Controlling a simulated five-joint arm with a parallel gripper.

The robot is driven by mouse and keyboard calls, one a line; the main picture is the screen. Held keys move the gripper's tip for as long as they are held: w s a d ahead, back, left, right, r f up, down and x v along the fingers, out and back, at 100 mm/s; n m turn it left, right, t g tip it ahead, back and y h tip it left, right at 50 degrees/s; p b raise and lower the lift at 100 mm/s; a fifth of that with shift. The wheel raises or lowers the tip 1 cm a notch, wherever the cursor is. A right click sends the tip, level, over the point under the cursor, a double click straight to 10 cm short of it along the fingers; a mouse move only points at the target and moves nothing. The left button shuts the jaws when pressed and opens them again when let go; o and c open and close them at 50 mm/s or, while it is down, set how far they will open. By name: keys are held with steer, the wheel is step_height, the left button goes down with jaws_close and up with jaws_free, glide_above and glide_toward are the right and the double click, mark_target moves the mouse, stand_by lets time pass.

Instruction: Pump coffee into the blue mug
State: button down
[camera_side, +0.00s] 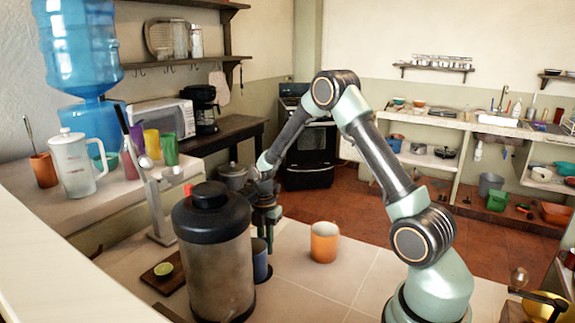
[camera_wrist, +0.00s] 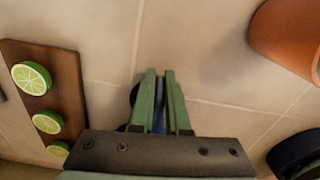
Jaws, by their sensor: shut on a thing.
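The blue mug (camera_side: 260,262) stands upright on the counter in the side view, partly hidden behind the coffee dispenser (camera_side: 216,262). My gripper (camera_side: 265,228) points down at the mug from above. In the wrist view my gripper (camera_wrist: 160,75) is shut, with a blue strip of the mug (camera_wrist: 159,120) between its fingers. Which part of the mug is gripped is hard to tell. The inside of the mug is hidden.
An orange mug (camera_side: 324,242) stands to the right; it also shows in the wrist view (camera_wrist: 287,38). A board (camera_side: 153,279) with cut limes (camera_side: 163,270) lies left of the dispenser. A dark round thing (camera_wrist: 294,154) shows at lower right in the wrist view.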

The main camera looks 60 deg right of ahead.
steer(key=c, duration=0.8)
jaws_free()
steer(key=shift+c, duration=0.2)
steer(key=shift+r, duration=0.1)
step_height(320, 180, up, 12)
steer(key=shift+f, duration=0.1)
